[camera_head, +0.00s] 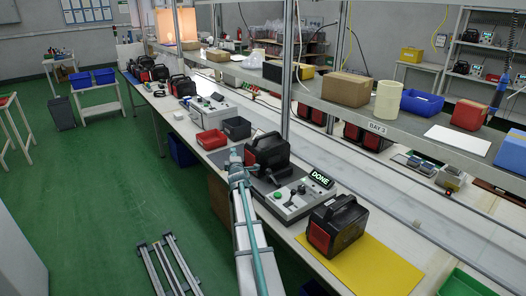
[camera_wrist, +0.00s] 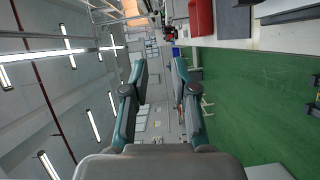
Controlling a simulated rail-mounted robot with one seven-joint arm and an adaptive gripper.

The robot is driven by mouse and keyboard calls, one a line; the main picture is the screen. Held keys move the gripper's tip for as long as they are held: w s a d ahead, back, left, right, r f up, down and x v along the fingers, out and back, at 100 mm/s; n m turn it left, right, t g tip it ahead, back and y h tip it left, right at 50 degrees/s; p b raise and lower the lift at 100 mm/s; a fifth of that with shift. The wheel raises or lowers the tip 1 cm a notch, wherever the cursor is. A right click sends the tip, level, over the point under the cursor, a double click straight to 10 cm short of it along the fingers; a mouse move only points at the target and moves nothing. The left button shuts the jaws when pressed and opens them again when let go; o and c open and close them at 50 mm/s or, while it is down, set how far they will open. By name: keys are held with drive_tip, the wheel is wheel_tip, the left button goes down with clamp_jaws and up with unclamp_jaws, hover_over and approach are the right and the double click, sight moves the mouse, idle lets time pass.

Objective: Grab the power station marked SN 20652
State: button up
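A black and red power station (camera_head: 335,225) with a top handle stands upright on a yellow mat (camera_head: 375,272) at the near end of the bench. A second power station (camera_head: 268,152) stands on a dark mat behind a control panel (camera_head: 291,199) with a "DONE" display (camera_head: 320,179). More power stations (camera_head: 181,86) stand farther along the bench. No SN 20652 marking is readable on any of them. My gripper (camera_head: 236,160) is beside the second power station, to its left in the head view. In the wrist view my gripper (camera_wrist: 160,75) is open with nothing between its fingers.
A red bin (camera_head: 211,139) and a dark bin (camera_head: 237,128) sit on the bench beyond my gripper. A shelf marked "BAY 3" (camera_head: 378,128) with boxes overhangs the bench's back, on metal posts. The green floor (camera_head: 90,190) at left is largely clear.

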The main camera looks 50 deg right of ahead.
drive_tip(key=g+h+p, duration=0.1)
drive_tip(key=h+p, duration=0.1)
approach(268, 136)
drive_tip(key=w+a, duration=0.2)
drive_tip(key=w, duration=0.1)
drive_tip(key=s+d, duration=0.2)
drive_tip(key=shift+m+g, duration=0.3)
drive_tip(key=p+x, duration=0.1)
drive_tip(key=x, duration=0.4)
drive_tip(key=shift+w+d+p, duration=0.25)
drive_tip(key=shift+d+p, duration=0.1)
drive_tip(key=p+x, duration=0.3)
drive_tip(key=x, duration=0.1)
drive_tip(key=shift+w+d+r, duration=0.1)
drive_tip(key=shift+d+r, duration=0.1)
drive_tip(key=shift+d, duration=0.05)
drive_tip(key=shift+w+d+f, duration=0.1)
drive_tip(key=shift+w+d, duration=0.1)
drive_tip(key=shift+c, duration=0.3)
clamp_jaws()
